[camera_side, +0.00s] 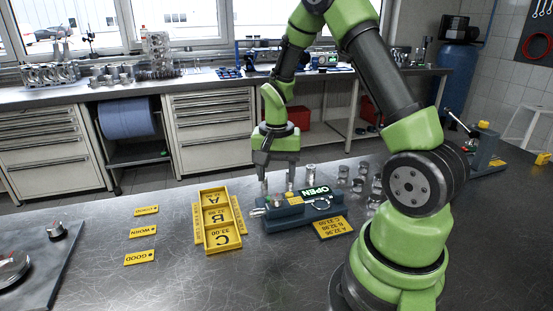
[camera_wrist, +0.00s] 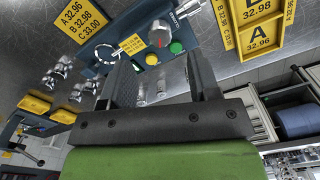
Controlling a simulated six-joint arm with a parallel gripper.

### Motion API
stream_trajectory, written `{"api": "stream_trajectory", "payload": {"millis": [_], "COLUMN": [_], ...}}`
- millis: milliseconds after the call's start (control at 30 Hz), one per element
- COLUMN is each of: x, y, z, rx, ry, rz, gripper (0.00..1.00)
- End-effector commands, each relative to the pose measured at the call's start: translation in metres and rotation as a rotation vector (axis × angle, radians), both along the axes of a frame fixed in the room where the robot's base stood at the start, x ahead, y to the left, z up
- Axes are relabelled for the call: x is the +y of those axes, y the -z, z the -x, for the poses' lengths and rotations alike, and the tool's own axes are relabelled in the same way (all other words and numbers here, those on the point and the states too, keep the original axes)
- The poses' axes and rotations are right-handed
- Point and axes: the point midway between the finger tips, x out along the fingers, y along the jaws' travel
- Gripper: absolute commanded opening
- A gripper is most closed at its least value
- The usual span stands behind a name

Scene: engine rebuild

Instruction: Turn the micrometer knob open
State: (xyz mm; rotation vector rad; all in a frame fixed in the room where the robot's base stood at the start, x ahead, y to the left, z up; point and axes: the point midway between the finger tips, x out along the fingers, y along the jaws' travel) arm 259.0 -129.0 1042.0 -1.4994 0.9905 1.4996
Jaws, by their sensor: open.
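The micrometer station (camera_side: 303,212) is a blue-grey block on the bench, with a lit display (camera_side: 314,191) reading OPEN. My gripper (camera_side: 278,188) points down over the left part of the block in the side view. In the wrist view its two fingers (camera_wrist: 158,66) are spread apart, with the knob in view beyond their tips and nothing held between them. Whether a fingertip touches the block cannot be told.
Several metal cylinders (camera_side: 358,184) stand to the right. GOOD and WORN labels (camera_side: 142,231) lie farther left. Bare bench lies in front.

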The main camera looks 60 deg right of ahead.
Motion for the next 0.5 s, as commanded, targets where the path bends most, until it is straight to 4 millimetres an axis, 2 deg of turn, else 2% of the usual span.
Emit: {"api": "stream_trajectory", "payload": {"millis": [33,200,500], "x": [-0.001,0.000,0.000], "y": [-0.011,-0.034,-0.041], "z": [-0.001,-0.001,0.000], "rx": [-0.006,-0.003,0.001], "ry": [0.000,0.000,0.000], "rz": [0.004,0.003,-0.001], "gripper": [0.56,0.56,0.56]}}
